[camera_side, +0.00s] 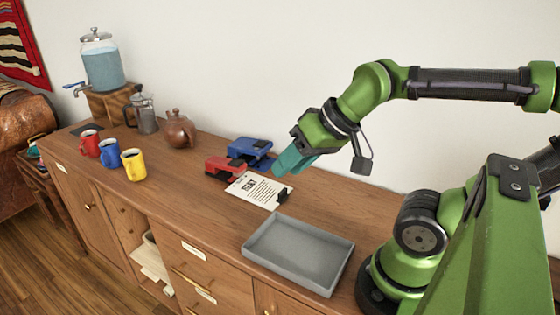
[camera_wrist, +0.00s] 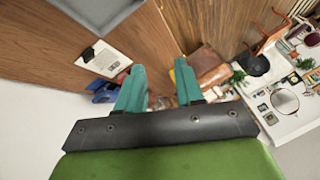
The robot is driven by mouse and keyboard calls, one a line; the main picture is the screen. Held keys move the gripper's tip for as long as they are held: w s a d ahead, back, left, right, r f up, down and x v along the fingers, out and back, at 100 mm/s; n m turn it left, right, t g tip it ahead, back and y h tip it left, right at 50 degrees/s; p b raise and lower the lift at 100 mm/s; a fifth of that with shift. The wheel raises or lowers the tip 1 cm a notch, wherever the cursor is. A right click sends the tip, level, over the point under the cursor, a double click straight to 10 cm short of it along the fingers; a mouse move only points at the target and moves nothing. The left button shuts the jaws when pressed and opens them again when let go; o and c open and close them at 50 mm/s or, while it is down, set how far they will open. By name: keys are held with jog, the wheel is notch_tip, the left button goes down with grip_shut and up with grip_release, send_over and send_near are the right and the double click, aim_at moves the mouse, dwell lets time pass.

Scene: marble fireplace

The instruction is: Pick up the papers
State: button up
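The papers (camera_side: 255,190) lie flat on the wooden sideboard top, printed side up, with a black binder clip (camera_side: 282,195) at their right end. In the wrist view the papers (camera_wrist: 106,60) show left of the fingers with the clip (camera_wrist: 88,54) on them. My gripper (camera_side: 287,168) is above and behind the papers, apart from them. Its two teal fingers (camera_wrist: 160,88) are spread with a gap between them, and nothing is held.
A grey tray (camera_side: 298,252) sits in front of the papers. A red hole punch (camera_side: 226,168) and a blue one (camera_side: 251,152) stand close behind them. A teapot (camera_side: 178,130), a glass press (camera_side: 146,114), a dispenser (camera_side: 102,62) and mugs (camera_side: 133,164) stand further left.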

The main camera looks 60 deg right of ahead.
jog(key=o, duration=0.6)
jog(key=shift+d, duration=0.1)
jog(key=n+g+h, duration=0.2)
jog(key=n+g, duration=0.2)
jog(key=g, duration=0.3)
send_over(281, 191)
notch_tip(281, 191, down, 7)
notch_tip(281, 191, down, 11)
jog(key=shift+r, duration=0.15)
jog(key=shift+w+d+f, duration=0.1)
jog(key=shift+f, duration=1.4)
jog(key=shift+d+f, duration=0.1)
jog(key=shift+f, duration=1.35)
